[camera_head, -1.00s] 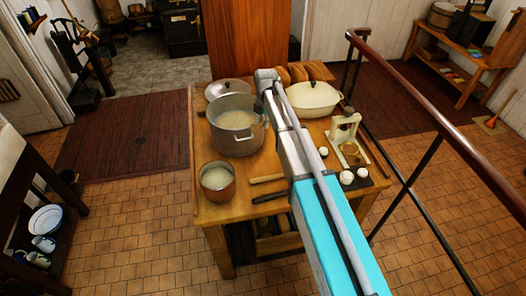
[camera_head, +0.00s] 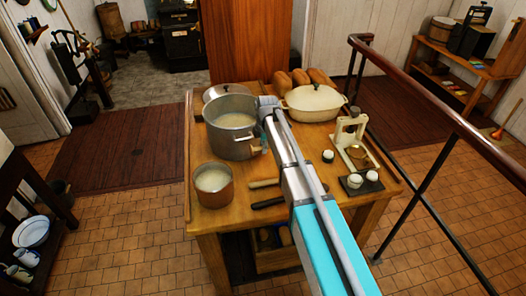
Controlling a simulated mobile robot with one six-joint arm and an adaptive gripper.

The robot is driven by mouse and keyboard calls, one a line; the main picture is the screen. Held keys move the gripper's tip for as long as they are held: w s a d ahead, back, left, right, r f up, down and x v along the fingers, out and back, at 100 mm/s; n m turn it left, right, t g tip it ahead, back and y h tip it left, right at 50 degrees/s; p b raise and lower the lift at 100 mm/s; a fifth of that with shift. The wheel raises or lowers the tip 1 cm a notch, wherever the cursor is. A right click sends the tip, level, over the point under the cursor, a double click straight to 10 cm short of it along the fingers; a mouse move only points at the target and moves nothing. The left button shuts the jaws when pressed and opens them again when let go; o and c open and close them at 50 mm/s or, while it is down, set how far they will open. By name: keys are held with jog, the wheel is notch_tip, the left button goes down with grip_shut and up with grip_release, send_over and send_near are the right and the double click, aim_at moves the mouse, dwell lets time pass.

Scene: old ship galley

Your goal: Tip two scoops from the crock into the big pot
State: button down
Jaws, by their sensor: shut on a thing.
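The big pot (camera_head: 234,147) is a grey metal pot with pale contents, upright at the back left of the table. A smaller brown crock (camera_head: 214,194), also with pale contents, stands in front of it near the table's left edge. My arm reaches in from the lower right. My gripper (camera_head: 262,138) is at the big pot's right side, mostly hidden by the arm and wrist. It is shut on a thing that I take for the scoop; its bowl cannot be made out.
On the wooden table (camera_head: 225,222), a lid (camera_head: 215,91) lies behind the pot. A cream casserole (camera_head: 313,104), loaves (camera_head: 300,77) and a cream scale-like device (camera_head: 352,140) are right of the arm. Two handles (camera_head: 264,183) lie near the crock. A railing (camera_head: 440,95) runs along the right.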

dwell(0.4)
notch_tip(320, 180, down, 7)
jog(key=b, duration=0.6)
jog(key=shift+r, duration=0.2)
jog(key=shift+r, duration=0.1)
